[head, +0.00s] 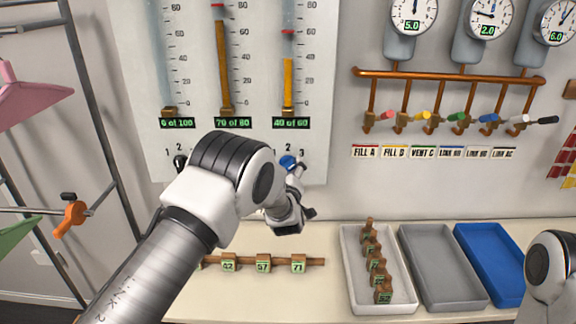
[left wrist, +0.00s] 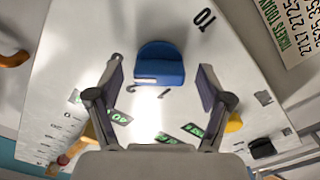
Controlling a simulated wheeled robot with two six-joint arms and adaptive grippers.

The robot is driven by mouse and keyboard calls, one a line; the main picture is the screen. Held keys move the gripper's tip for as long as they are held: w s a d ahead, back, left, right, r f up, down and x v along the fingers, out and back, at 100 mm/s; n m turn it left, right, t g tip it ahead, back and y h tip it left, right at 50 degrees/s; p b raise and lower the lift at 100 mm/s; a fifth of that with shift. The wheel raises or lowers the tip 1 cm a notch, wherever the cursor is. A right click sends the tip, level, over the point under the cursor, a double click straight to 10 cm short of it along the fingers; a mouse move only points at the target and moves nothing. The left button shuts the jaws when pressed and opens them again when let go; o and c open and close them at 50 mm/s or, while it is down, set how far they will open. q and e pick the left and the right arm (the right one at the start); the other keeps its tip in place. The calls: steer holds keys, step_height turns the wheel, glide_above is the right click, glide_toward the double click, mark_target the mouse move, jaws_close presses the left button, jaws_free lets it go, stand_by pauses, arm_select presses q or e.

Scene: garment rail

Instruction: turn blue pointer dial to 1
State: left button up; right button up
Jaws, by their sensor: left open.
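The blue pointer dial (head: 287,161) sits on the lower part of the white gauge panel (head: 262,152), under the right-hand tube. In the left wrist view the blue dial (left wrist: 160,62) is a rounded knob between the two fingers, apart from both. Small dark numerals show around it; I cannot tell which one it points to. My left gripper (head: 296,186) is open at the dial; it also shows in the left wrist view (left wrist: 159,82). My own arm hides part of the panel. My right gripper is out of view; only part of that arm shows.
A black dial (head: 180,162) is left of my arm. Copper pipes (head: 445,77) with coloured valves run along the wall. A bench (head: 330,300) below holds a white tray (head: 350,240), a grey tray (head: 440,288), a blue tray (head: 490,262) and numbered blocks (head: 263,263).

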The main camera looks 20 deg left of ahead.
arm_select(q)
steer(key=shift+w, duration=0.2)
steer(key=c, duration=1.2)
steer(key=shift+o, duration=0.2)
